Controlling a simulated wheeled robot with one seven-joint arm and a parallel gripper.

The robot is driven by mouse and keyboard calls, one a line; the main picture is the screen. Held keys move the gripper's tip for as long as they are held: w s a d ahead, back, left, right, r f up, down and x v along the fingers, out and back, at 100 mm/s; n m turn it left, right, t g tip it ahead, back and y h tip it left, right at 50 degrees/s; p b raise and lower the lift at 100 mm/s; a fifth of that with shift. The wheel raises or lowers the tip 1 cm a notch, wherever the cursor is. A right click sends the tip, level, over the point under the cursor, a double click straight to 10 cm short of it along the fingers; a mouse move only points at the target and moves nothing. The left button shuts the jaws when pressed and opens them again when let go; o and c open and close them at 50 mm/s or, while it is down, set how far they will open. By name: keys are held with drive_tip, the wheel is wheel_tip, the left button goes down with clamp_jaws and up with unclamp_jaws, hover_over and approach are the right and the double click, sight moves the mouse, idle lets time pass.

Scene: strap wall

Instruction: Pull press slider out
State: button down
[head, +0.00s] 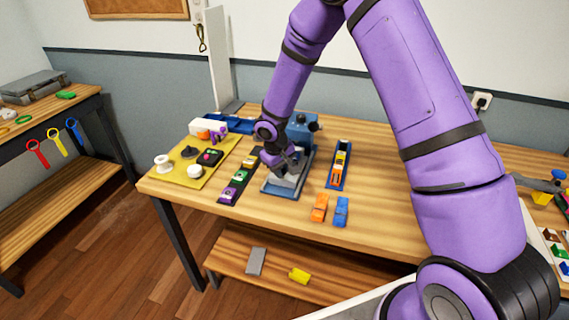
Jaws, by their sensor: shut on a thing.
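The press (303,130) is a blue machine on a grey-blue base near the middle of the wooden table. Its slider (287,182) looks like a light grey block at the front of the base, partly hidden by my gripper. My gripper (280,172) reaches down from above at the front of the press and is shut on the slider. The fingertips are small and dark here, so the exact grip is hard to see.
A yellow board (182,172) with knobs lies left. A strip of coloured blocks (239,178) and a blue tray (340,163) flank the press closely. Orange (319,208) and blue (341,212) pieces lie near the front edge. A lower shelf (275,270) holds two loose pieces.

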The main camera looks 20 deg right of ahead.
drive_tip(key=s+a, duration=0.1)
drive_tip(key=s, duration=0.1)
drive_tip(key=s+a, duration=0.3)
drive_tip(key=s, duration=0.1)
drive_tip(key=shift+s+a, duration=0.25)
drive_tip(key=shift+a, duration=0.1)
drive_tip(key=c, duration=0.9)
unclamp_jaws()
drive_tip(key=shift+s+a, duration=0.1)
drive_tip(key=shift+r, duration=0.6)
drive_tip(key=r, duration=0.3)
drive_tip(key=a+r, duration=0.1)
drive_tip(key=r, duration=0.5)
drive_tip(key=shift+s+a+r, duration=0.25)
drive_tip(key=shift+s+a, duration=0.05)
drive_tip(key=shift+a, duration=0.1)
